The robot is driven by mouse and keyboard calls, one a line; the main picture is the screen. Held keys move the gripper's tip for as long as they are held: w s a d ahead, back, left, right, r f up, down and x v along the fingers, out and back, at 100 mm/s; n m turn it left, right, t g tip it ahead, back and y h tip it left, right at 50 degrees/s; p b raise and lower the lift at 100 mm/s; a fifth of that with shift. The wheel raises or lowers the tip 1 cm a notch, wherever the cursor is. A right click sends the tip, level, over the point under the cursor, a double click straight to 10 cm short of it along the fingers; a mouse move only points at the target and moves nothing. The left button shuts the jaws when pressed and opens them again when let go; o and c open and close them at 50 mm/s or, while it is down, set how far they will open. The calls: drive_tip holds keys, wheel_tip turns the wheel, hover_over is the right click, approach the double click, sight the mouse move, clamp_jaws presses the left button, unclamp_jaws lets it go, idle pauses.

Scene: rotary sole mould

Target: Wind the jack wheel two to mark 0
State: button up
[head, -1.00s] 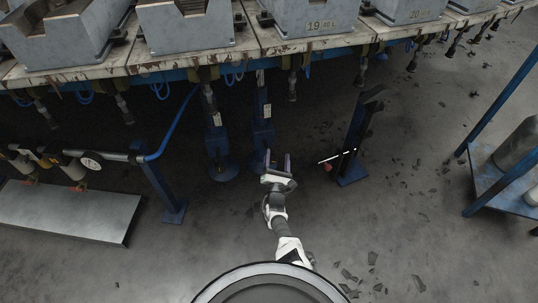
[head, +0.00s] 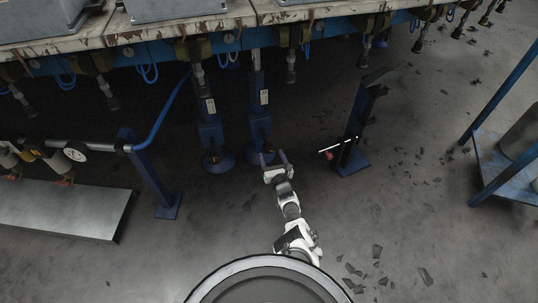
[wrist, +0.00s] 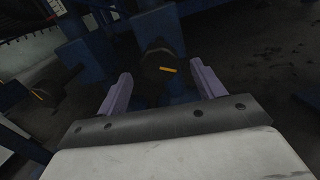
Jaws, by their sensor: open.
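My gripper (head: 273,158) is open and low over the floor, just right of the nearer blue jack post in the head view. In the wrist view its two purple fingers (wrist: 160,74) stand wide apart and empty. A dark round wheel (wrist: 157,62) with a yellow mark lies ahead, between the fingers in the picture, apart from them. A second dark wheel (wrist: 46,88) with a yellow mark is at the left. I cannot read a number or scale on either wheel. Two blue jack posts (head: 209,130) (head: 257,128) stand on round feet under the bench in the head view.
The worn bench (head: 160,30) crosses the top, with hoses and fittings hanging below. A blue stand (head: 353,130) with a white-and-red lever is right of my gripper. A pipe with a gauge (head: 75,153) is at left, a blue rack (head: 500,170) at right. Debris lies on the floor.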

sight(269, 151)
drive_tip(key=b+x, duration=0.2)
drive_tip(key=x, duration=0.1)
drive_tip(key=shift+w+f, duration=0.15)
drive_tip(key=shift+w, duration=0.05)
drive_tip(key=shift+w+a+b, duration=0.2)
drive_tip(key=shift+w+b, duration=0.1)
drive_tip(key=shift+w, duration=0.15)
drive_tip(key=c, duration=1)
